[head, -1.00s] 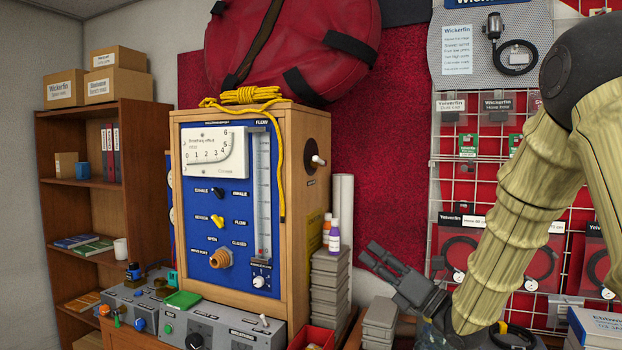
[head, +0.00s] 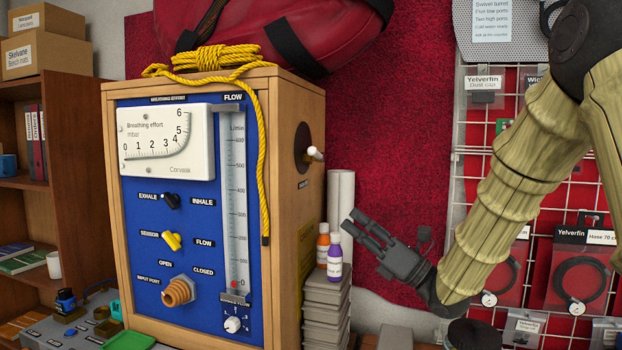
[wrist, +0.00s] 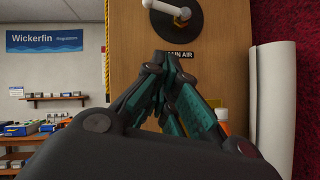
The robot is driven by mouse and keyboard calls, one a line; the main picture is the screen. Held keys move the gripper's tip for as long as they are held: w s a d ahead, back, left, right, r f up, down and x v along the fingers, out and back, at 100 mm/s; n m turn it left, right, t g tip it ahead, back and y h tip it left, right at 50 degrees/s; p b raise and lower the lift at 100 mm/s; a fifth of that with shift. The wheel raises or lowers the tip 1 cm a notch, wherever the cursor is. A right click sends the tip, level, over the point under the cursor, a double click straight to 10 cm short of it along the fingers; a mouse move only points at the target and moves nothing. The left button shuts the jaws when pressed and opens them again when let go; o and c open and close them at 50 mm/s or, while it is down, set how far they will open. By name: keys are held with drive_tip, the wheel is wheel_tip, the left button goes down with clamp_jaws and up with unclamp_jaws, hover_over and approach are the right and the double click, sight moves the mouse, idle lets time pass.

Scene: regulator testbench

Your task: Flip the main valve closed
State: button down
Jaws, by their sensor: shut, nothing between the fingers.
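The main valve is a black disc (head: 302,148) with a white-tipped lever (head: 315,153) on the right side of the wooden test cabinet (head: 285,190). My gripper (head: 352,221) is shut and empty, right of the cabinet and lower than the valve. In the wrist view my gripper (wrist: 165,58) points at the cabinet side just below the disc, apart from the lever.
Two small bottles (head: 333,258) stand on stacked grey boxes (head: 325,310) below my fingers. A white roll (head: 341,200) stands behind. Yellow rope (head: 262,150) hangs down the cabinet front. A wire rack (head: 470,170) is at the right.

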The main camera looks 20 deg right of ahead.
sight(316, 154)
drive_tip(key=s+r, duration=0.2)
drive_tip(key=s, duration=0.2)
drive_tip(key=w+d+p+x, duration=0.1)
drive_tip(key=d+p+x, duration=0.1)
drive_tip(key=p+x, duration=0.5)
drive_tip(key=x, duration=0.7)
drive_tip(key=shift+r, duration=0.25)
